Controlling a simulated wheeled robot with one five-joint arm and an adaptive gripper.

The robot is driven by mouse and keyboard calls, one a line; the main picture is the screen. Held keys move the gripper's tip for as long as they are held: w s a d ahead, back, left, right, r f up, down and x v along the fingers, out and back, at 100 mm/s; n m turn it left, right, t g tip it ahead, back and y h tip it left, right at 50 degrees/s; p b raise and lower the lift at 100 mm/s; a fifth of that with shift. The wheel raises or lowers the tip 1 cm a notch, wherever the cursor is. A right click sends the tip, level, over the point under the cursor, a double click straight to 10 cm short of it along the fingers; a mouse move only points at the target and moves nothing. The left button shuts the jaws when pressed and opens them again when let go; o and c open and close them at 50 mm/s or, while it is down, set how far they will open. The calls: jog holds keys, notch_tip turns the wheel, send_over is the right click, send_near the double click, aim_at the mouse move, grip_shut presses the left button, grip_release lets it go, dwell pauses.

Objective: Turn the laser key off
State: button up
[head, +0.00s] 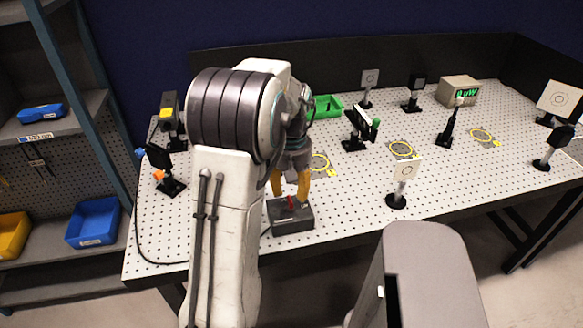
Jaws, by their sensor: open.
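A dark grey box (293,222) with a small red key (291,202) upright on its top sits at the front edge of the perforated table. My gripper (290,194) points down over this box, its two yellow fingers open. The fingertips are apart, one on each side of the red key and close to it. I cannot tell whether either finger touches the key. The exact turn position of the key is too small to read. A beige meter box (459,91) at the back right shows a green reading in uW.
Optical mounts stand on the white table (350,211), among them a white card (406,172) right of my gripper and a black mount (165,172) to its left. A green tray (326,106) lies behind my arm. Shelves with blue bins (95,222) stand at the left.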

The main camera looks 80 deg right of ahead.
notch_tip(320, 180, up, 7)
jog(key=shift+r, duration=0.2)
dwell(1.0)
jog(key=a+f+m, duration=0.1)
jog(key=f, duration=0.1)
jog(key=a+f+m, duration=0.1)
jog(key=m, duration=0.1)
jog(key=a+f+m, duration=0.1)
jog(key=a+f, duration=0.1)
jog(key=shift+w+f+m, duration=0.2)
jog(key=shift+f+m, duration=0.1)
jog(key=w+a+r+n+t, duration=0.1)
jog(key=w+a+n, duration=0.5)
jog(key=a, duration=0.6)
jog(key=w+a+r+n+t, duration=0.1)
jog(key=w+a+r+n, duration=0.2)
jog(key=a, duration=0.9)
jog(key=w+a+r+n+t, duration=0.2)
jog(key=w+a+n, duration=0.6)
jog(key=w+a, duration=0.4)
jog(key=shift+n, duration=0.4)
